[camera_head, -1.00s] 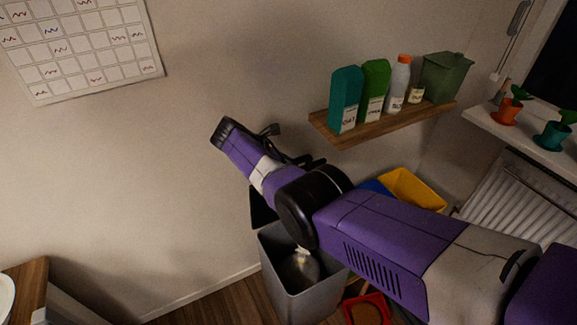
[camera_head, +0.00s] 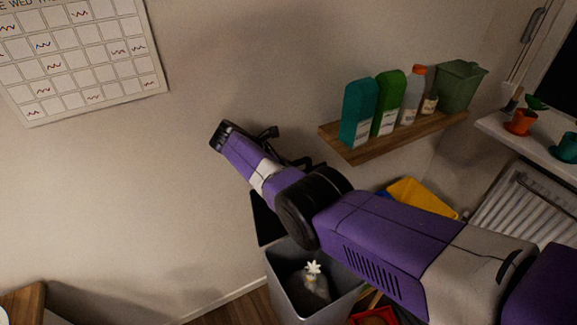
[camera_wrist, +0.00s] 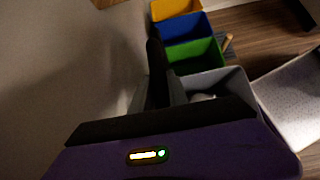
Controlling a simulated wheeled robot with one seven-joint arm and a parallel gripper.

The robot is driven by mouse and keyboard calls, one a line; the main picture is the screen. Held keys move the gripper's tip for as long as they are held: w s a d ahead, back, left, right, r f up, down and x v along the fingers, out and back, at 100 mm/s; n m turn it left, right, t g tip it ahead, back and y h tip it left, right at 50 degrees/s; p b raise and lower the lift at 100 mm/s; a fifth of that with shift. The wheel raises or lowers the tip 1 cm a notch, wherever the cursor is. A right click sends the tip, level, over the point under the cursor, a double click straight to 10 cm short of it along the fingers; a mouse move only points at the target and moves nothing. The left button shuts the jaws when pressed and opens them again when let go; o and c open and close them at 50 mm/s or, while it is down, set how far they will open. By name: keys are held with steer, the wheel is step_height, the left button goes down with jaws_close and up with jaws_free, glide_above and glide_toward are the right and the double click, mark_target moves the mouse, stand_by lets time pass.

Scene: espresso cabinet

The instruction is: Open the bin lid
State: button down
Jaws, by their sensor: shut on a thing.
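The grey bin (camera_head: 285,281) stands on the floor by the wall, partly hidden behind my arm. Its mouth is uncovered and a pale bag with a white, flower-like top (camera_head: 314,268) shows inside. The dark lid (camera_head: 264,219) stands raised at the bin's wall side; my arm hides part of it. In the wrist view the lid (camera_wrist: 156,75) appears as a narrow dark upright strip beside the bin (camera_wrist: 236,82). My gripper (camera_wrist: 160,122) is shut on the lid; the fingertips and exact contact are hard to make out in the dark.
Green (camera_wrist: 196,62), blue (camera_wrist: 184,27) and yellow (camera_wrist: 175,8) bins stand in a row beyond the grey one. A wooden shelf (camera_head: 390,137) with cartons and bottles hangs above right. A radiator (camera_head: 515,212) is at the right. The wall at left is bare below the calendar (camera_head: 85,50).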

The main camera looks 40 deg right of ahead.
steer(key=shift+w+r, duration=0.15)
steer(key=shift+w, duration=0.15)
steer(key=c, duration=1.3)
jaws_free()
steer(key=shift+w+d, duration=0.1)
steer(key=v, duration=0.7)
steer(key=shift+a+r, duration=0.2)
steer(key=shift+a, duration=0.15)
